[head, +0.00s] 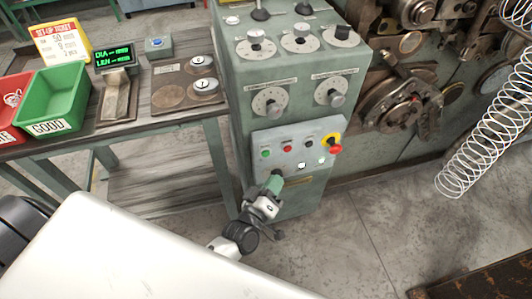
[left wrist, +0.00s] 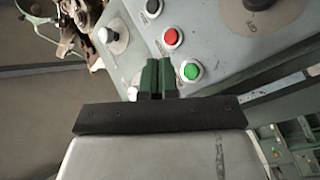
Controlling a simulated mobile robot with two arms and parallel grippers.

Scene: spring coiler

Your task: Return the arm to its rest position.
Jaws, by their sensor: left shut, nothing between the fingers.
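My left gripper (head: 274,181) is just in front of the lower part of the button panel (head: 293,140) on the green machine cabinet. In the left wrist view its two green fingers (left wrist: 158,72) are together with nothing between them. They point at the panel between the red button (left wrist: 173,38) and a white button (left wrist: 132,93), with the green button (left wrist: 191,71) to their right. I cannot tell whether the fingertips touch the panel. My right gripper is in neither view.
A coiled spring (head: 485,125) hangs at right.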

